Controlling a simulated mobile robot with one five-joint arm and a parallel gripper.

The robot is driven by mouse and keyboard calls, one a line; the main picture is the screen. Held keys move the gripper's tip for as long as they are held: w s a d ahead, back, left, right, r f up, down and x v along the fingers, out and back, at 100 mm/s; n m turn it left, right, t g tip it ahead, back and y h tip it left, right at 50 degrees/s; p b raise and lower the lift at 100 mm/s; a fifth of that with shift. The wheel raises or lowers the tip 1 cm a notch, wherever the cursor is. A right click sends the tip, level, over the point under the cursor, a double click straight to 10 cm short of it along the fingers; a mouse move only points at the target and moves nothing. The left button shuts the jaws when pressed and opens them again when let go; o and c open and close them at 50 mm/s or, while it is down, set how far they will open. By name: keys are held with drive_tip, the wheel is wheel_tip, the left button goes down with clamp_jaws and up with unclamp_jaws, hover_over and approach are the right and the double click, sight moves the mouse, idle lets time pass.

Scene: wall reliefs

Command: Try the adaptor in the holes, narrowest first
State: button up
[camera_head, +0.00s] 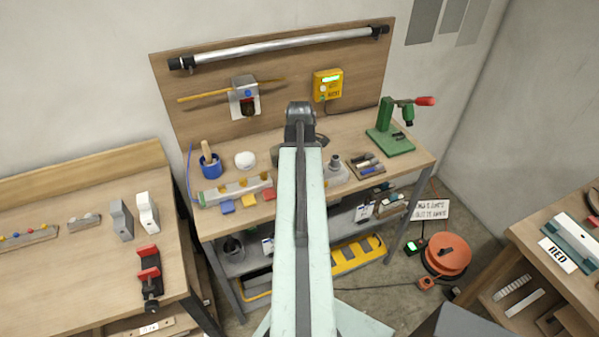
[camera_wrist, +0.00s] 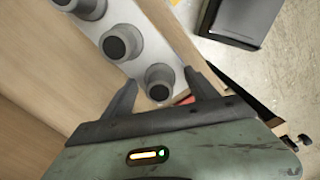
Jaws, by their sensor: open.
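In the wrist view my gripper (camera_wrist: 160,80) is open, its two dark fingers spread apart with nothing held between them. A pale plate (camera_wrist: 152,35) carries several grey round collars with dark centres. The nearest dark-centred collar (camera_wrist: 159,83) shows between my fingertips; whether they touch it I cannot tell. A second collar (camera_wrist: 122,43) is up and left of it, and another (camera_wrist: 88,6) is cut by the top edge. I cannot tell whether the dark centres are holes or plugs. I cannot pick out the adaptor. In the head view my arm hides part of the middle bench.
The middle bench (camera_head: 225,222) holds a blue pot (camera_head: 211,168), a grey block with a round top (camera_head: 336,172), a small tray (camera_head: 366,167) and a green press (camera_head: 390,140). A yellow box (camera_head: 328,86) hangs on the backboard. An orange reel (camera_head: 447,254) lies on the floor.

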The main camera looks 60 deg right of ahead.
wheel_tip(320, 180, up, 8)
drive_tip(key=p, duration=0.7)
drive_tip(key=shift+f, duration=0.3)
drive_tip(key=shift+a, duration=0.1)
